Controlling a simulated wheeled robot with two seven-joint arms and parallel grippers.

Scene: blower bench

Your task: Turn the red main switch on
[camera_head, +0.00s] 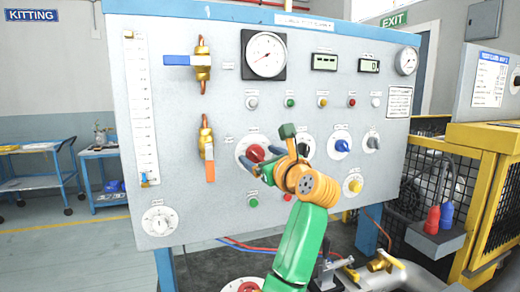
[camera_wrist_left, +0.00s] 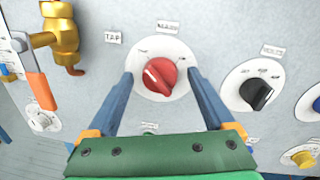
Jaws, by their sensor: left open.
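The red main switch (camera_head: 256,153) is a round knob on a white dial plate on the grey panel. In the left wrist view the red knob (camera_wrist_left: 160,76) is in plain sight, its raised grip bar slanting from upper left to lower right. My left gripper (camera_wrist_left: 160,88) is open, with one blue finger on each side of the knob. The fingers overlap the white plate in the picture; whether they touch the knob cannot be told. In the head view my left gripper (camera_head: 258,160) partly covers the knob and plate. My right gripper is not in view.
A black knob (camera_wrist_left: 256,93) is right of the red one, with a blue knob (camera_head: 342,145) beyond. An orange-handled brass valve (camera_head: 208,150) is to the left. A green button (camera_head: 253,201) is below. A yellow fence (camera_head: 485,155) stands right of the panel.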

